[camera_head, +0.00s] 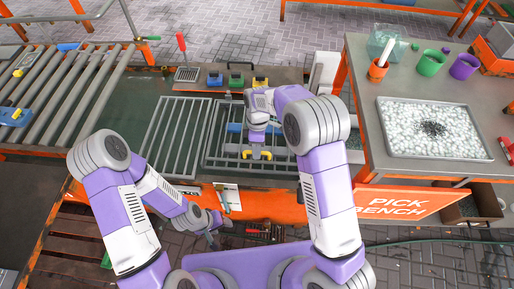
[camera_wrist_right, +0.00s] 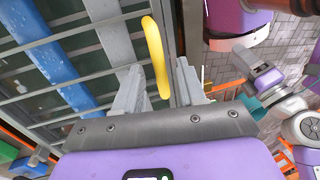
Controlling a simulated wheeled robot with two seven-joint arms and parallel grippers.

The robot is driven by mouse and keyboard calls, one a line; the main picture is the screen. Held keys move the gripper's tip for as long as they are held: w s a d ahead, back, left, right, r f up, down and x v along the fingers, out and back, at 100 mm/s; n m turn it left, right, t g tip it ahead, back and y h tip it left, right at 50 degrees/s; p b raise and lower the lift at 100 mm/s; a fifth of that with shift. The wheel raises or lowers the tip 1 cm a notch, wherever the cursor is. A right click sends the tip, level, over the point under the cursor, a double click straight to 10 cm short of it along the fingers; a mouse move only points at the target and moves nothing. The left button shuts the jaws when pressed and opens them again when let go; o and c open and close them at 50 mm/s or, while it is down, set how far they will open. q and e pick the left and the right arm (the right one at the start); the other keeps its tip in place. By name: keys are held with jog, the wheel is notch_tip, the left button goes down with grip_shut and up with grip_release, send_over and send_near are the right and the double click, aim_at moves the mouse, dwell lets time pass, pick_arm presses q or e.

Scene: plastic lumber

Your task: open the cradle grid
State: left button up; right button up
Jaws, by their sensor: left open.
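The cradle grid (camera_head: 220,140) is a grey barred frame lying over the trough in the middle of the head view, with blue pieces visible under its bars. A yellow handle (camera_head: 257,155) sits at its near edge. My right gripper (camera_head: 257,146) is at that handle. In the right wrist view the yellow handle (camera_wrist_right: 156,55) stands between the two grey fingers of the right gripper (camera_wrist_right: 160,85), with a visible gap to the right-hand finger, so the jaws look open around it. My left gripper (camera_head: 217,228) hangs open and empty in front of the orange bench edge, below the grid.
A second barred grid (camera_head: 172,135) lies left of the cradle grid. A roller conveyor (camera_head: 65,90) is at the left. The pick bench (camera_head: 400,175) with a tray of white pellets (camera_head: 420,145) and cups is at the right. Small coloured blocks (camera_head: 236,79) stand behind the grid.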

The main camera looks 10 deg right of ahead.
grip_shut()
jog(key=shift+r, duration=0.1)
dwell(0.3)
jog(key=shift+w+r+p, duration=0.15)
jog(key=shift+r+p, duration=0.35)
jog(key=shift+p, duration=0.05)
pick_arm(q)
notch_tip(320, 180, up, 14)
jog(key=p, duration=1.2)
jog(key=shift+f, duration=0.25)
pick_arm(e)
jog(key=w+d+r, duration=0.2)
jog(key=w+r, duration=0.6)
jog(key=r, duration=0.4)
jog(key=shift+w+r, duration=0.25)
pick_arm(q)
jog(key=shift+c, duration=0.2)
